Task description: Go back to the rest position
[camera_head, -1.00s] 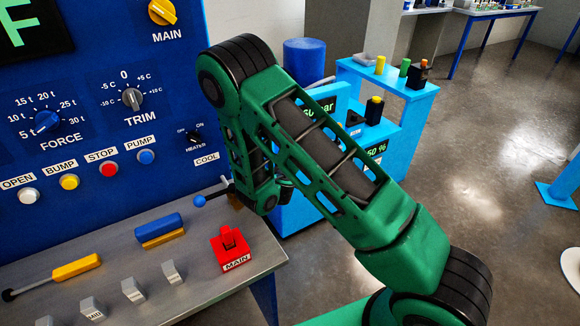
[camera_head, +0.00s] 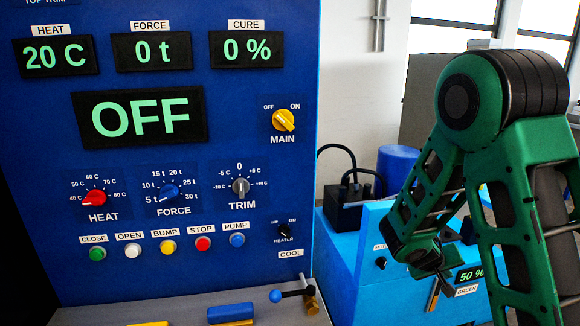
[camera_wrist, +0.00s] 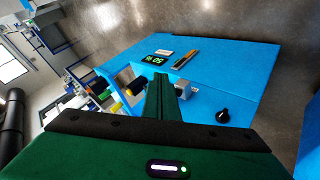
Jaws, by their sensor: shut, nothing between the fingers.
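My gripper shows in the wrist view (camera_wrist: 163,88) as a narrow green pair of fingers closed together, with nothing between them. Beyond it is a bright blue bench. In the head view my green arm stands folded at the right, its upper bend high in the picture. Its lower end hangs in front of the blue bench, apart from the control panel (camera_head: 60,140); the fingertips are not clear there.
The panel's large display (camera_head: 140,117) reads OFF. A blue-handled lever (camera_head: 290,295) sits at the panel's lower right edge. The light blue bench (camera_head: 345,255) carries a black device (camera_head: 345,205) and a 50 % display (camera_head: 471,274).

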